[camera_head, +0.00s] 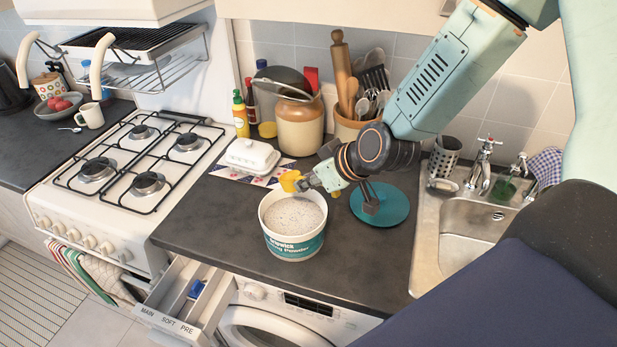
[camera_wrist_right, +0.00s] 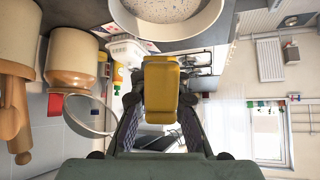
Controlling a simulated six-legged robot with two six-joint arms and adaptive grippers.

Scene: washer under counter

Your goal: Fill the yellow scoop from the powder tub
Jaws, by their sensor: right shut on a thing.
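The powder tub (camera_head: 294,246) stands open on the dark counter, white with a teal label and nearly full of pale speckled powder (camera_head: 294,213). My right gripper (camera_head: 306,184) is shut on the yellow scoop (camera_head: 289,181), which is at the tub's far rim, above the powder level. In the right wrist view the yellow scoop (camera_wrist_right: 161,88) sits between the two fingers, and the tub (camera_wrist_right: 168,35) shows at the top, apart from the scoop. Whether the scoop holds powder cannot be seen. My left gripper is not in view.
A white butter dish (camera_head: 251,157) lies behind the tub. A teal round stand (camera_head: 380,207) is to its right, near the sink (camera_head: 470,232). Jars and a utensil crock (camera_head: 352,128) line the back. The washer drawer (camera_head: 187,297) is pulled out below the counter. The gas hob (camera_head: 140,160) is left.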

